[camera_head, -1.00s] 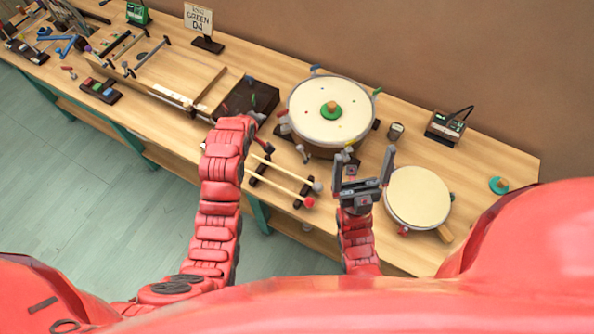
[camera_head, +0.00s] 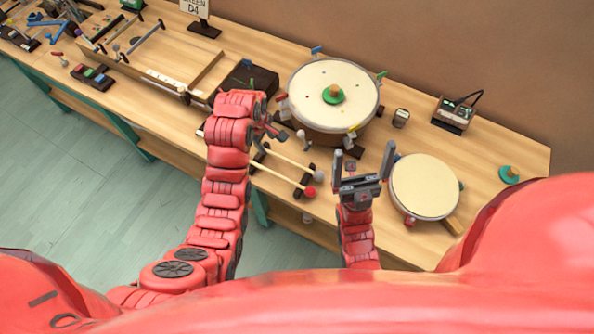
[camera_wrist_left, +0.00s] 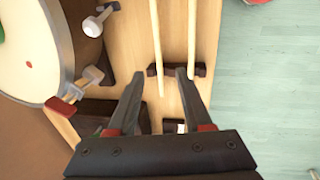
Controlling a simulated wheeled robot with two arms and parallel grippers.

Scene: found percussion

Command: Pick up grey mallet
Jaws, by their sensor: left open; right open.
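The grey mallet has a pale wooden stick (camera_head: 290,161) and a grey head. It lies on a dark rack (camera_head: 302,184) beside a red-headed mallet (camera_head: 279,176), which is nearer the table's front edge. My left gripper (camera_head: 273,130) is open near the handle ends and partly hidden by my arm. In the left wrist view, the left stick (camera_wrist_left: 156,45) appears to be the grey mallet's; its end shows between the open fingers (camera_wrist_left: 160,78). The mallet heads are outside that view. My right gripper (camera_head: 364,150) is open and empty, right of the rack.
A flat round drum (camera_head: 424,186) lies to the right. A dark box (camera_head: 258,82) and a wooden tray (camera_head: 160,62) are to the left. The floor (camera_head: 75,160) lies beyond the front edge.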

